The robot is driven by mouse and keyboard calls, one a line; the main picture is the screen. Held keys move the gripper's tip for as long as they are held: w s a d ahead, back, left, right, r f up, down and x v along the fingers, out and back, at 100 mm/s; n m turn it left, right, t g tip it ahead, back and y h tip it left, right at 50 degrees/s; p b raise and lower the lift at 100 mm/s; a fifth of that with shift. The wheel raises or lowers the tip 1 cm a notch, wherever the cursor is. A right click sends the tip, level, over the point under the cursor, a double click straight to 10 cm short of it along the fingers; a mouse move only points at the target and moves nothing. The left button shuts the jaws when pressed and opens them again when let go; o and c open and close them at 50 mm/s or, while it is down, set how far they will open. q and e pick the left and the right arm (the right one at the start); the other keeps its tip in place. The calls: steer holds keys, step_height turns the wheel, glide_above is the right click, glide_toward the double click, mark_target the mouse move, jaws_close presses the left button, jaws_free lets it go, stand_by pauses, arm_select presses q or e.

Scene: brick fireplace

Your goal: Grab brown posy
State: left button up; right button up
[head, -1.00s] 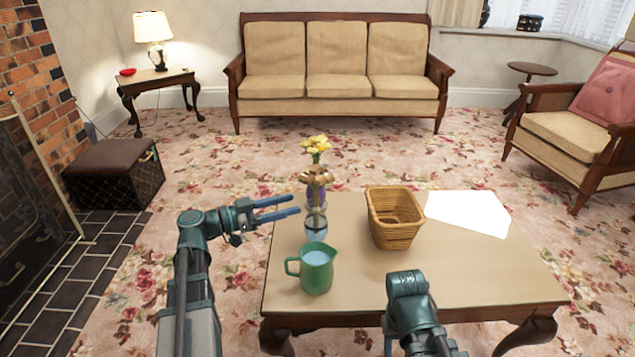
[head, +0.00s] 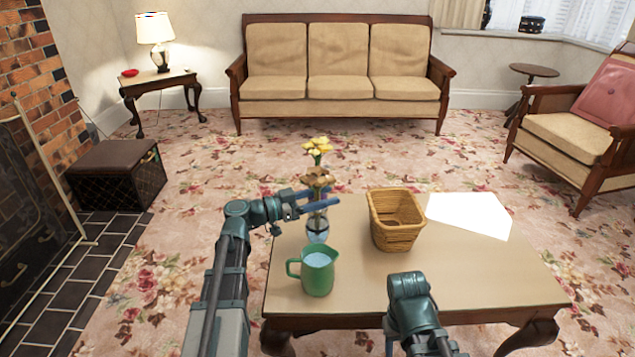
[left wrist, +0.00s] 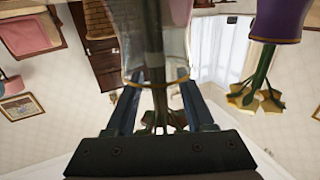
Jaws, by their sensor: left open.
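The brown posy (head: 318,180) stands in a clear glass vase (head: 317,229) at the table's left end. My left gripper (head: 322,201) is open at the stems just below the brown blooms. In the left wrist view, which appears upside down, its two fingers (left wrist: 158,100) lie either side of the stems and vase rim (left wrist: 157,82). The blooms are partly hidden there behind the gripper body. I cannot tell whether the fingers touch anything. My right gripper does not show, only part of that arm.
Yellow flowers (head: 318,147) stand close behind the posy; their purple vase (left wrist: 280,20) shows in the left wrist view. A green jug (head: 318,270) stands in front of the glass vase. A wicker basket (head: 397,236) and a white sheet (head: 468,213) are further right on the table (head: 460,275).

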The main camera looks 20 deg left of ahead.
arm_select(q)
steer(key=shift+w+d, duration=0.4)
steer(key=shift+d, duration=0.1)
jaws_close()
